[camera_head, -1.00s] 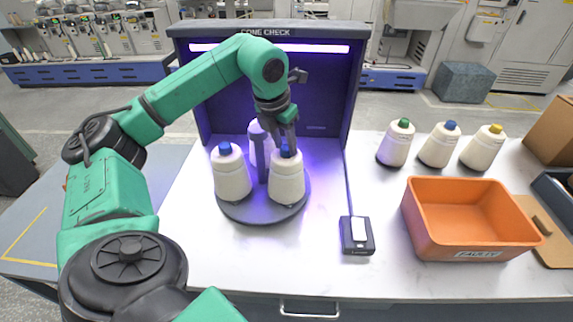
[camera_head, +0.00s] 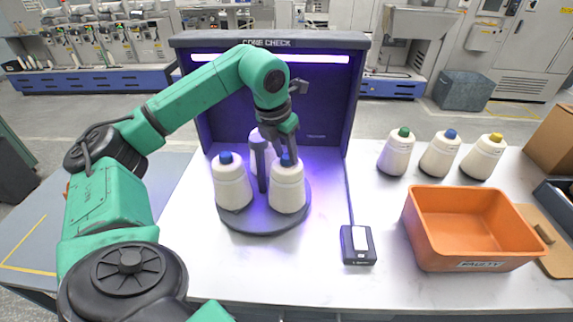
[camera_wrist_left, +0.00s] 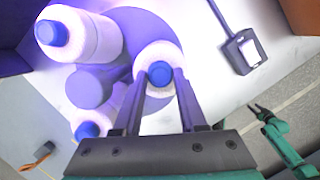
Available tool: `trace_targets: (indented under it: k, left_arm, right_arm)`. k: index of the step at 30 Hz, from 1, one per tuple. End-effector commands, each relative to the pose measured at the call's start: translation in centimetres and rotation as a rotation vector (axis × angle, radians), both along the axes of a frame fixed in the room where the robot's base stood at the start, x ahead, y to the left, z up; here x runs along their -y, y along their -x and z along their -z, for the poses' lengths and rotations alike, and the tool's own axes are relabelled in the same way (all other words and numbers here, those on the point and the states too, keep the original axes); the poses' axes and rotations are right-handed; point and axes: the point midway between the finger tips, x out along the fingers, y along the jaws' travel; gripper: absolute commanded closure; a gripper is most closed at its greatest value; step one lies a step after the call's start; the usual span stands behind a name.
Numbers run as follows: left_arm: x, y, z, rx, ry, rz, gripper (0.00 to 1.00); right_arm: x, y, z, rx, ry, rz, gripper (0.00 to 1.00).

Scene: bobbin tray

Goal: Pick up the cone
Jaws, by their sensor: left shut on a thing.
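Three white cones with blue tops are grouped on a round dark turntable (camera_head: 262,226) around a central post (camera_head: 260,165). My left gripper (camera_head: 288,156) reaches down from above and is shut on the top of the front right cone (camera_head: 287,192). This cone is upright, with its base at the turntable. In the left wrist view its blue tip (camera_wrist_left: 160,74) sits between the two fingers. The front left cone (camera_head: 232,188) and the back cone (camera_head: 263,147), partly hidden, stand beside it. My right gripper (camera_wrist_left: 263,112) shows small in the wrist view, away from the cones.
A purple-lit booth (camera_head: 325,115) stands behind the turntable. To the right are a small black device (camera_head: 357,246) with a cable, an orange bin (camera_head: 470,250) and cones with green (camera_head: 397,155), blue (camera_head: 440,155) and yellow (camera_head: 483,159) tops. The front middle table is clear.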

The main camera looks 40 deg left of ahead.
Motion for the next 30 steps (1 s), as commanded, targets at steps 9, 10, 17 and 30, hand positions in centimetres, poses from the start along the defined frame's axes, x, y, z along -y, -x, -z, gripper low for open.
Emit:
trace_targets:
  k: [9,10,17,30]
  left_arm:
    - [0.1,-0.1,-3.6,0.008,0.003,0.002,1.00]
    - [0.1,-0.2,-4.4,0.008,0.003,0.002,1.00]
    - [0.1,-0.1,-12.6,0.009,0.003,0.003,1.00]
    - [0.0,0.0,-20.2,0.002,0.001,0.000,1.00]
  right_arm:
    - [0.0,0.0,-0.1,0.000,0.000,0.000,0.50]
    - [0.0,0.0,-0.2,0.001,0.000,0.000,0.50]
    - [0.0,0.0,-2.2,0.000,0.000,-0.001,0.50]
    - [0.0,-0.1,-7.8,0.001,0.000,-0.001,0.50]
